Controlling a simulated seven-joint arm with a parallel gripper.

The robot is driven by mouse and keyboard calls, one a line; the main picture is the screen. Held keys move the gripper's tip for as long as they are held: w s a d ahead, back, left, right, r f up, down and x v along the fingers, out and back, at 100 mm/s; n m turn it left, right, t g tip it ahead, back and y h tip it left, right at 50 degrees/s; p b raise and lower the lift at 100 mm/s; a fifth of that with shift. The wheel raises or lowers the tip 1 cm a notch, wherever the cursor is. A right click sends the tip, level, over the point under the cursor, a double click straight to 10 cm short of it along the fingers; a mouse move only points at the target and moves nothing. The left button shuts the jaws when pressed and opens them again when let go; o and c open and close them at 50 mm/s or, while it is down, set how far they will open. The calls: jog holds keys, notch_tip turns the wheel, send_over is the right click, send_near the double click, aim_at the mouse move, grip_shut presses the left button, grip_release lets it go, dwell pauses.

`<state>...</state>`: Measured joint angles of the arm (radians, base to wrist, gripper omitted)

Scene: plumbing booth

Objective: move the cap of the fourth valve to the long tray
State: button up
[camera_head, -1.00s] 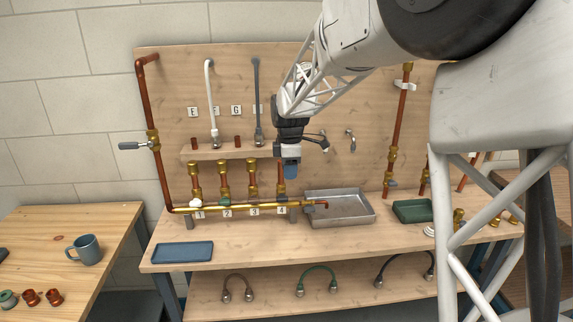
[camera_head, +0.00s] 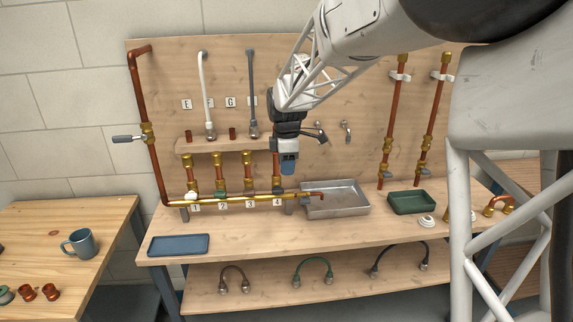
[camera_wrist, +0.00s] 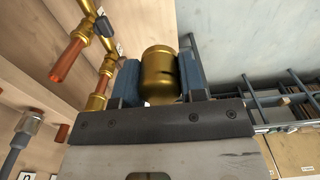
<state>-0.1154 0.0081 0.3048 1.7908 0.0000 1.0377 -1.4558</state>
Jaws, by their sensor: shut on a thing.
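My gripper (camera_head: 288,168) is shut on a brass cap (camera_wrist: 159,74), which sits between its blue fingers in the wrist view. In the head view the fingers hide the cap. The gripper is beside the upper part of the fourth valve's copper pipe (camera_head: 276,165), above the label 4, and partly covers it. Valves 1 to 3 (camera_head: 218,172) stand to its left with brass pieces on top. The long blue tray (camera_head: 178,244) lies flat and empty at the front left of the bench.
A metal tray (camera_head: 337,198) lies right of the valves, and a green tray (camera_head: 411,202) beyond it. A horizontal brass pipe (camera_head: 235,200) runs along the valve row. A shelf (camera_head: 200,146) with a white and a grey hose is above. The bench front between trays is clear.

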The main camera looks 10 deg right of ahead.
jog(key=shift+r, duration=0.15)
jog(key=shift+r, duration=2.1)
jog(key=s+a+f, duration=0.4)
jog(key=a+f, duration=0.5)
jog(key=s+a+f, duration=0.3)
jog(key=a+f, duration=0.6)
jog(key=a, duration=0.1)
jog(key=s+a+f, duration=0.4)
jog(key=a+f, duration=0.5)
jog(key=shift+s+a+f, duration=0.25)
jog(key=shift+s+a, duration=0.1)
jog(key=shift+w, duration=0.1)
send_over(179, 246)
jog(key=shift+f, duration=0.75)
